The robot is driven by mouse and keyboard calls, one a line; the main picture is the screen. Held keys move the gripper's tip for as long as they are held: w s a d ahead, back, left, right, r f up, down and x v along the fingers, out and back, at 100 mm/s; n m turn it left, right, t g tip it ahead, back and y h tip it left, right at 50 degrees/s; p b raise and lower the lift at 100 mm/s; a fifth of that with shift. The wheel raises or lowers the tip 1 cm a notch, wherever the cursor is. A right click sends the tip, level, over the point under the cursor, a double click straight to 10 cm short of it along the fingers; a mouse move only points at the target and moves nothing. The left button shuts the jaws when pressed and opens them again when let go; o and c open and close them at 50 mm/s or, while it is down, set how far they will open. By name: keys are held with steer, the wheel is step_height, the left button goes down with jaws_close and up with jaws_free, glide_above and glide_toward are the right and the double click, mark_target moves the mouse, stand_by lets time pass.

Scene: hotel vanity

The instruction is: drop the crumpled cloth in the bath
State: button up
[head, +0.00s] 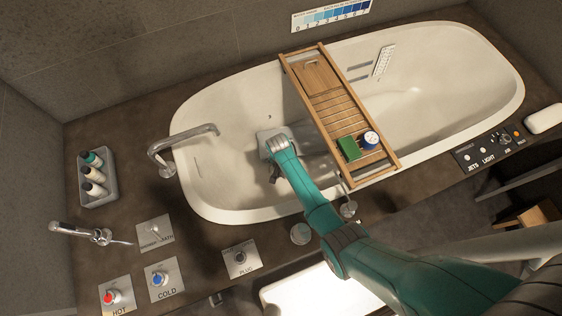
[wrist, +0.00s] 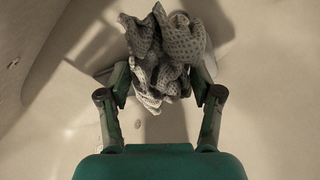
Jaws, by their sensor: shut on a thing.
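The crumpled cloth (wrist: 165,48) is grey with a waffle-like texture and hangs bunched between the fingers in the wrist view. My gripper (wrist: 160,78) is shut on it. In the head view my gripper (head: 272,172) is over the left part of the white bath (head: 225,115), inside its rim. The cloth is mostly hidden behind my gripper there. The wrist view shows the pale inside of the bath behind the cloth, with shadows on it. I cannot tell how far the cloth is above the bath floor.
A curved spout (head: 182,140) reaches over the left rim. Bottles (head: 95,175) stand in a grey caddy at left.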

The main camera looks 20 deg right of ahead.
steer(key=o, duration=1.1)
steer(key=r, duration=0.4)
steer(key=s+r, duration=0.1)
steer(key=r, duration=0.3)
steer(key=a+r, duration=0.1)
steer(key=r, duration=0.3)
steer(key=shift+s, duration=0.25)
